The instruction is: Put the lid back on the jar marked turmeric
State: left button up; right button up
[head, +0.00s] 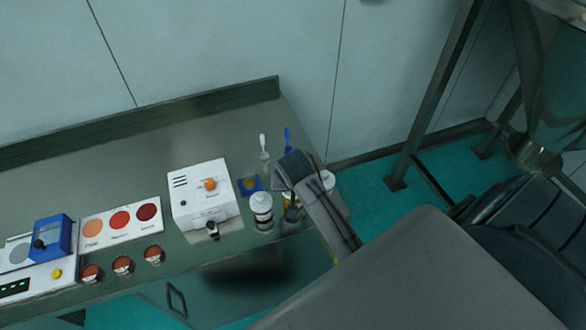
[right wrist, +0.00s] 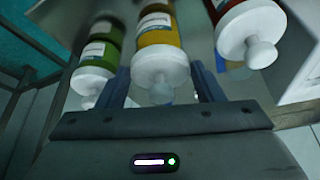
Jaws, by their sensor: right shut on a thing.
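A yellow jar (right wrist: 158,28) with a pale label is in the middle of the right wrist view; I cannot read its label. A white lid (right wrist: 160,68) with a round knob sits against its mouth end; I cannot tell whether it is fully seated. My right gripper (right wrist: 160,92) is shut on this lid, its blue fingers on either side of the knob. In the head view the yellow jar (head: 290,199) is mostly hidden beneath my right gripper (head: 293,190). My left gripper is not in view.
A red jar (head: 262,211) with a white lid stands left of the yellow one, and a green jar (right wrist: 97,48) with a white lid on its other side. A white device (head: 205,195) stands left of the jars. White (head: 263,146) and blue (head: 288,140) scoops stand behind.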

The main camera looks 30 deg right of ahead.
dwell(0.3)
jog(key=o, duration=1.3)
jog(key=shift+r, duration=0.1)
jog(key=shift+r, duration=3.4)
grip_shut()
jog(key=shift+f, duration=0.15)
